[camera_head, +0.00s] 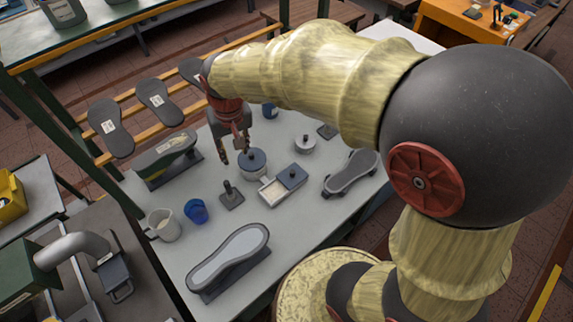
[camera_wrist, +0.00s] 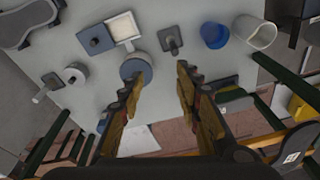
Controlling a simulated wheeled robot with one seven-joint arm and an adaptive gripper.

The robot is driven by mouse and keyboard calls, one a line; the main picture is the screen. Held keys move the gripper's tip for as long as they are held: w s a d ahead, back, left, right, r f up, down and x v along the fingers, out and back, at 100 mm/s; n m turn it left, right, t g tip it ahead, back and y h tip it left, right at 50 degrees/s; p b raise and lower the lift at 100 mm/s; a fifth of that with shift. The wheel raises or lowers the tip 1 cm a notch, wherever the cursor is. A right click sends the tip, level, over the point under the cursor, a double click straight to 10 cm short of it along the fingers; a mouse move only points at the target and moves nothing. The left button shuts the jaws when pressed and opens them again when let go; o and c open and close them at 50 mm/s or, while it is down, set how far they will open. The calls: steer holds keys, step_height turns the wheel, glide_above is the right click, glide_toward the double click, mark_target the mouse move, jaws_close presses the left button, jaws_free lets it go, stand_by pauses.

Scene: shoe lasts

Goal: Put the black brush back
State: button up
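My gripper (camera_head: 234,152) hangs above the far part of the grey table, pointing down, its two fingers apart with nothing between them. It also shows open in the wrist view (camera_wrist: 159,76). A dark square-based piece with an upright handle (camera_head: 231,195) stands nearer the front, left of the white tray; it also shows in the wrist view (camera_wrist: 171,41). A second dark piece (camera_head: 327,131) lies at the far right and shows at the left of the wrist view (camera_wrist: 50,84). I cannot tell which of these two is the black brush.
A round pot with a grey-blue lid (camera_head: 253,160) stands close to my gripper. A white tray with a dark block (camera_head: 270,193), a blue cup (camera_head: 196,211), a white mug (camera_head: 163,226) and a pale knobbed pot (camera_head: 304,145) stand around. Shoe lasts (camera_head: 230,256) line the table.

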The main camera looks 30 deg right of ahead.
steer(key=s+d+r+t, duration=0.2)
steer(key=s+r, duration=0.3)
steer(key=s, duration=0.4)
steer(key=s+d+r+n+t, duration=0.1)
steer(key=s+d+r, duration=0.3)
steer(key=s, duration=0.5)
steer(key=shift+s+d+r+t, duration=0.2)
steer(key=shift+r+t, duration=0.2)
steer(key=shift+r, duration=0.45)
